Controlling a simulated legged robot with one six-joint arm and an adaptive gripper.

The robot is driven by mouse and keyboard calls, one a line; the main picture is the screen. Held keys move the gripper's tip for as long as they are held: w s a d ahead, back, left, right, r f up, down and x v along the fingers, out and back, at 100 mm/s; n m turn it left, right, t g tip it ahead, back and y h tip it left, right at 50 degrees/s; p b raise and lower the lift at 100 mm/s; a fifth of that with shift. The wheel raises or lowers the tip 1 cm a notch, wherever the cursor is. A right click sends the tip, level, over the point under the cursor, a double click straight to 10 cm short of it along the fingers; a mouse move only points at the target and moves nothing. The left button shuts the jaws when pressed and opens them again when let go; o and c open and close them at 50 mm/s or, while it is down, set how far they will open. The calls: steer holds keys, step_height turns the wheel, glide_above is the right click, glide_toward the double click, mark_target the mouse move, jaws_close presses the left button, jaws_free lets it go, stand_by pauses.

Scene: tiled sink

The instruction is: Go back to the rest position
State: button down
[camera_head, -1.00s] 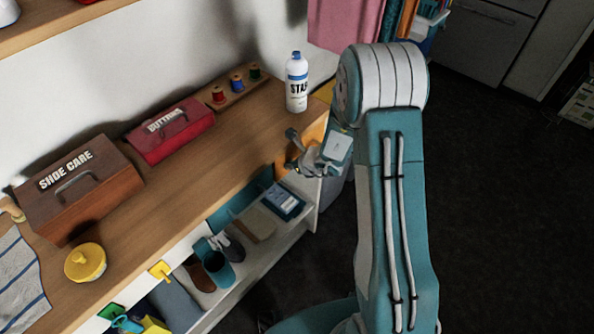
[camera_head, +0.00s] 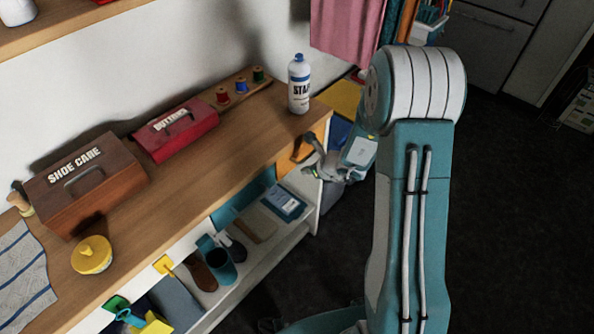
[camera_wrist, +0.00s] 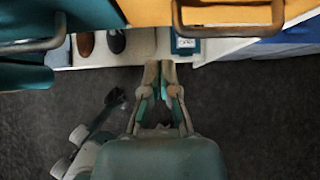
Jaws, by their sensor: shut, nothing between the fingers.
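My gripper (camera_head: 311,157) is beside the right end of the wooden counter (camera_head: 220,142), just off its front edge in the head view. In the wrist view my gripper (camera_wrist: 161,72) points toward the open lower shelf, with its fingertips together and nothing between them. The fingers look apart from the counter and its fronts, though the head view does not settle the exact gap. My arm rises on the right of the head view and hides part of the floor.
The counter holds a shoe care box (camera_head: 88,180), a red buttons box (camera_head: 176,133), a yellow lidded pot (camera_head: 92,256) and a starch bottle (camera_head: 299,88). Dark floor (camera_head: 500,200) lies clear at right.

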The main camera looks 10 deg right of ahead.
steer(key=v, duration=0.6)
steer(key=shift+d, duration=0.15)
steer(key=shift+s+r, duration=0.1)
steer(key=shift+s, duration=0.05)
steer(key=s+a+r+n+g, duration=0.1)
steer(key=s+a+r+n, duration=0.35)
steer(key=r+n, duration=0.35)
steer(key=s+a+r+n+g, duration=0.1)
steer(key=s+a+r+n, duration=0.2)
steer(key=s+r+n, duration=0.4)
steer(key=s+d+r+n+h, duration=0.2)
steer(key=s+r+n, duration=0.2)
steer(key=s+n, duration=0.2)
steer(key=s+d+r+n+h, duration=0.3)
steer(key=s+r+n, duration=0.1)
steer(key=s+n, duration=0.2)
steer(key=shift+s+r+n, duration=0.25)
steer(key=shift+s+n, duration=0.1)
steer(key=shift+n, duration=0.55)
